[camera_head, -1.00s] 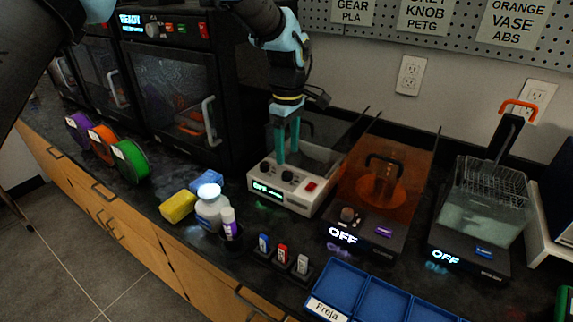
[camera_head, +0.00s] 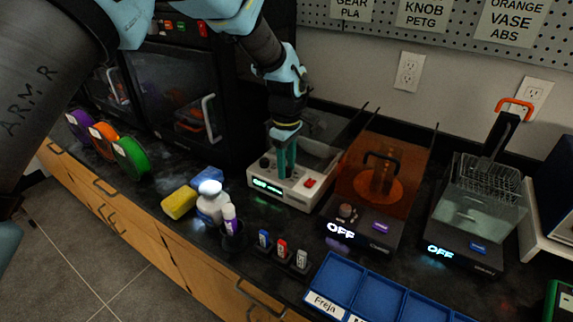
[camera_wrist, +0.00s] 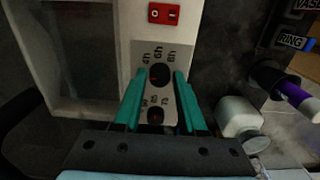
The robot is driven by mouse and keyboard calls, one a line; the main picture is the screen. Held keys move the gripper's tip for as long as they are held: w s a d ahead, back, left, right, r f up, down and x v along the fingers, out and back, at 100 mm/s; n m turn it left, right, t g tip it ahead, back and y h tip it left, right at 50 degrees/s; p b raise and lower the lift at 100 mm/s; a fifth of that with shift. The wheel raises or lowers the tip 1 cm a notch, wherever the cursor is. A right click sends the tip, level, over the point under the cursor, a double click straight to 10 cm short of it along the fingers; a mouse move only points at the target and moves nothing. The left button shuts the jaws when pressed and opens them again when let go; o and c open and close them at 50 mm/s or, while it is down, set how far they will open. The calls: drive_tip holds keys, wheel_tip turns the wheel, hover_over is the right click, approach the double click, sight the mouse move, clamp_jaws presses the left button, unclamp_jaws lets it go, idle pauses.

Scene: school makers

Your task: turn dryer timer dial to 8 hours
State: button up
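The dryer (camera_head: 298,198) is a pale box with a lit display, dark dials and a red switch (camera_head: 309,183) on top. In the wrist view the timer dial (camera_wrist: 159,74) is a dark round knob with 4h, 6h and 8h printed around it; its pointer is too dark to read. A second dark dial (camera_wrist: 156,116) with temperature numbers sits nearer the wrist. My gripper (camera_head: 287,173) points down at the panel. In the wrist view its teal fingers (camera_wrist: 160,76) stand apart on either side of the timer dial, with a small gap visible. Contact cannot be told.
An orange-lidded machine (camera_head: 372,195) and a tank with a basket (camera_head: 475,210) stand to the right, both reading OFF. A white bottle (camera_head: 210,203) and yellow sponge (camera_head: 179,203) are at the left. Blue trays (camera_head: 372,300) lie in front.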

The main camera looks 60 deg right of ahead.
clamp_jaws()
drive_tip(key=shift+m, duration=0.4)
drive_tip(key=m+b, duration=0.1)
drive_tip(key=m, duration=0.3)
drive_tip(key=shift+m+b, duration=0.4)
drive_tip(key=m+b, duration=0.1)
drive_tip(key=m, duration=1)
drive_tip(key=shift+m, duration=0.4)
drive_tip(key=m, duration=0.6)
drive_tip(key=shift+m, duration=0.4)
drive_tip(key=shift+o, duration=2.2)
unclamp_jaws()
